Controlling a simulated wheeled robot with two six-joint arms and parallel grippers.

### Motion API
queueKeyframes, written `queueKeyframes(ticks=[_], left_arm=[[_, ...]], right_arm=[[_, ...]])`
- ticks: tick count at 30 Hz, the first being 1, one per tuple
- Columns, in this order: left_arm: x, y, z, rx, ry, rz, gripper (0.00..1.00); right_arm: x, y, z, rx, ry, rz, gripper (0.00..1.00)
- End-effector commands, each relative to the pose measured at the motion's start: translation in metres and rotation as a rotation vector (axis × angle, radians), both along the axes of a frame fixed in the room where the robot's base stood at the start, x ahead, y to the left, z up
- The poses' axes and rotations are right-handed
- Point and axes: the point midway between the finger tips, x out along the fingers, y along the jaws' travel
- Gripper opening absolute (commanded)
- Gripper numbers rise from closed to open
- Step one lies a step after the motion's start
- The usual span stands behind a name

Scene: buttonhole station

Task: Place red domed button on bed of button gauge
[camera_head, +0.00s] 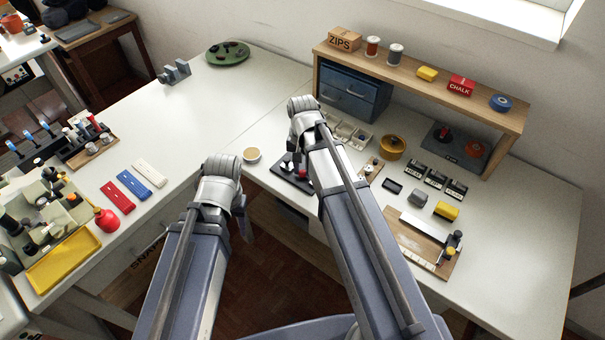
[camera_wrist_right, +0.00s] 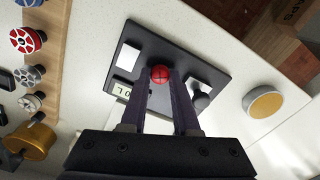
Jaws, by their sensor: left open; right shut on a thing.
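My right gripper (camera_wrist_right: 160,84) is shut on the red domed button (camera_wrist_right: 160,74), which has a dark cross mark on its face. In the right wrist view the button is over the black plate (camera_wrist_right: 146,42), seemingly the button gauge, with white blocks, a dark knob and a partly hidden label. I cannot tell whether the button touches it. In the head view the plate (camera_head: 284,178) is partly covered by my right arm, and the red button (camera_head: 302,174) just shows. My left gripper (camera_head: 245,226) is open and empty, at the table's front edge, left of the plate.
A round tan-topped tin (camera_head: 252,155) stands left of the plate. A wooden board with several buttons (camera_wrist_right: 28,72) and a brass pot (camera_head: 392,147) are to the right. A wooden shelf (camera_head: 420,90) runs behind.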

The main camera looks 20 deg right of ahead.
Motion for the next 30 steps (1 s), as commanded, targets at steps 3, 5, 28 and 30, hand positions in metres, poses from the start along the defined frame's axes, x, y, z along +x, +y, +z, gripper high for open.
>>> queueKeyframes(ticks=[3,5,28,30], left_arm=[[0.0,0.0,-0.0041,0.0,0.0,0.0,0.55],[0.0,0.0,-0.003,0.0,0.0,0.0,0.55],[0.0,-0.0001,-0.0025,0.0,0.0,0.0,0.55],[0.0,0.0,0.0013,0.0,0.0,0.0,0.55]], right_arm=[[0.0,0.0,-0.0041,0.0,0.0,0.0,0.0],[0.0,0.0,-0.003,0.0,0.0,0.0,0.0],[0.0,0.0,-0.0026,0.0,0.0,0.0,0.42],[0.0,0.0,0.0013,0.0,0.0,0.0,0.42]])
